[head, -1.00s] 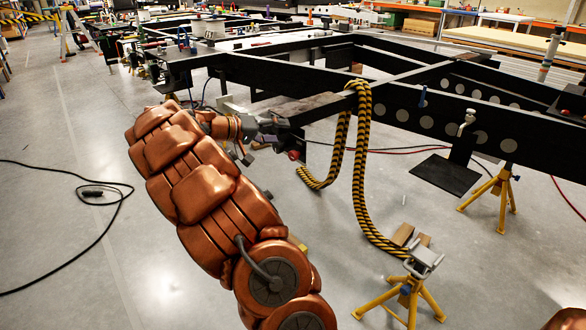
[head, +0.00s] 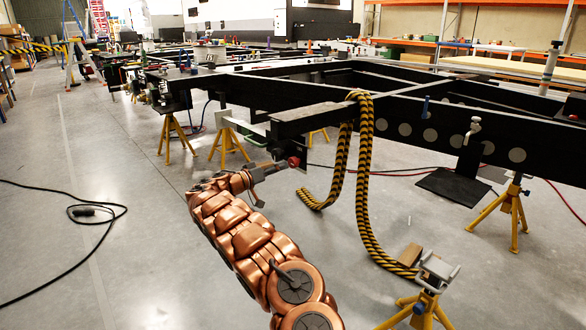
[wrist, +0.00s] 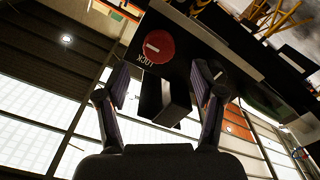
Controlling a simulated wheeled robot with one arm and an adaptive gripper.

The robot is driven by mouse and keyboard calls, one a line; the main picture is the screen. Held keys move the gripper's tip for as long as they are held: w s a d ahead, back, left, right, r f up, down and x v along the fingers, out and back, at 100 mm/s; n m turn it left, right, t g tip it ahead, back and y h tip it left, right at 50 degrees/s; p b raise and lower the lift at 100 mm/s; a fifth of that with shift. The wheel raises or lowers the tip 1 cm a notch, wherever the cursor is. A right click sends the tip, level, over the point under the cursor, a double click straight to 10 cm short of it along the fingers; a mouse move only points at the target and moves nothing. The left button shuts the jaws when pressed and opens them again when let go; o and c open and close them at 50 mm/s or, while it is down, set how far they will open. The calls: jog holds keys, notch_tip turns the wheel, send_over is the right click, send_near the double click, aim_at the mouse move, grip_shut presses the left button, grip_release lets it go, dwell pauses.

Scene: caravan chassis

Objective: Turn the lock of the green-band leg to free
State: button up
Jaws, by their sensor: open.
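A red round lock (wrist: 158,47) with a white bar mark shows in the wrist view, with the word LOCK beside it on a black part. It also shows in the head view as a small red disc (head: 293,162) at the end of a black chassis beam (head: 315,116). My gripper (wrist: 160,82) is open and empty, its two fingers spread below the lock in the wrist view. A dark block (wrist: 165,98) shows between the fingers. In the head view my gripper (head: 262,174) is just left of and below the red disc, seemingly apart from it. I see no green band.
A yellow-black rope (head: 361,180) hangs over the beam to the floor, right of my gripper. Yellow stands (head: 228,140) stand behind, and another (head: 425,300) at front right. A black cable (head: 90,210) lies on the open floor at left.

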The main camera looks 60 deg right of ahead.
aim_at(291, 163)
jog(key=b+x, duration=0.1)
jog(key=x, duration=0.6)
jog(key=shift+s+d, duration=0.1)
jog(key=shift+d, duration=0.05)
jog(key=c, duration=1.2)
